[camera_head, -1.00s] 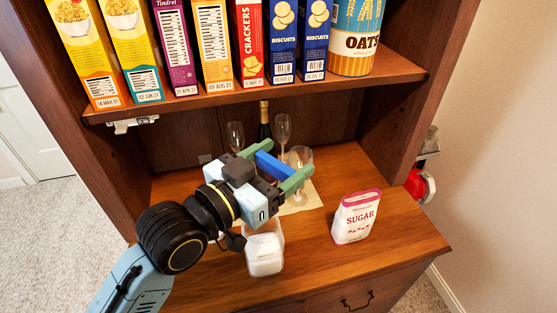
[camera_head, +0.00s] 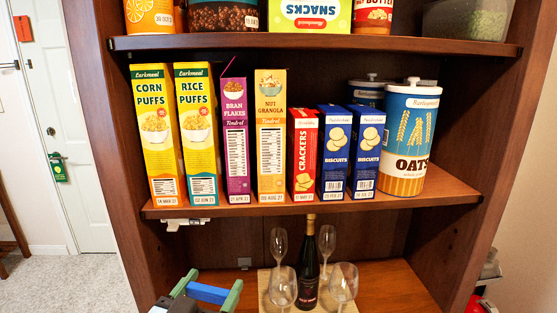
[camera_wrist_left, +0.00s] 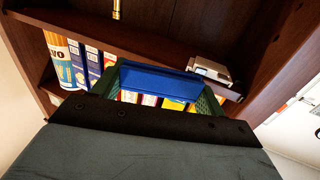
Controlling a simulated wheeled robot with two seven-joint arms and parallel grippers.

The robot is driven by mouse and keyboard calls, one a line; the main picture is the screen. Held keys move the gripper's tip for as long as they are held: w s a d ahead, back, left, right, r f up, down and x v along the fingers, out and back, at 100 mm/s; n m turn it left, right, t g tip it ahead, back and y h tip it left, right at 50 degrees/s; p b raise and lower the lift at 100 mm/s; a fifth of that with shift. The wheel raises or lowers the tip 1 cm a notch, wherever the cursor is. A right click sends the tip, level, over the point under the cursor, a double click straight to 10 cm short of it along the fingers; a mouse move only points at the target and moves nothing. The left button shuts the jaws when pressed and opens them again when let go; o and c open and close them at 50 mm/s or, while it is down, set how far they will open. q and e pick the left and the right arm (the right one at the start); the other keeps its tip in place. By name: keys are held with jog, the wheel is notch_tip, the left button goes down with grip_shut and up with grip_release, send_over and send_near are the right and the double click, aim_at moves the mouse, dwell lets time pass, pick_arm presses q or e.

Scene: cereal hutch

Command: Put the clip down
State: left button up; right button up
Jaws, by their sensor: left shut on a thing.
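The clip (camera_head: 207,293) is a plain blue bar. It lies between the two green fingers of my left gripper (camera_head: 208,290), at the lower left of the head view. The gripper is shut on it and holds it in front of the hutch, left of the wine bottle. In the left wrist view the blue clip (camera_wrist_left: 158,82) spans the gap between the green fingers, with shelf and boxes behind it. The rest of my left arm is mostly below the head view. My right gripper is not in view.
A middle shelf (camera_head: 320,206) holds several cereal boxes, a crackers box (camera_head: 304,155), biscuit boxes and an oats canister (camera_head: 408,140). Below stand a wine bottle (camera_head: 309,270) and several glasses on a pale mat. A small white fixture (camera_head: 185,224) sits under the shelf's left end.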

pick_arm(q)
jog(key=s+a+f+n+y, duration=0.2)
jog(key=a+f+n+y, duration=0.1)
jog(key=a, duration=0.5)
jog(key=shift+s+a+f+t+y, duration=0.3)
jog(key=shift+s+f+y, duration=0.05)
jog(key=shift+f+y, duration=0.5)
jog(key=shift+d+r, duration=0.1)
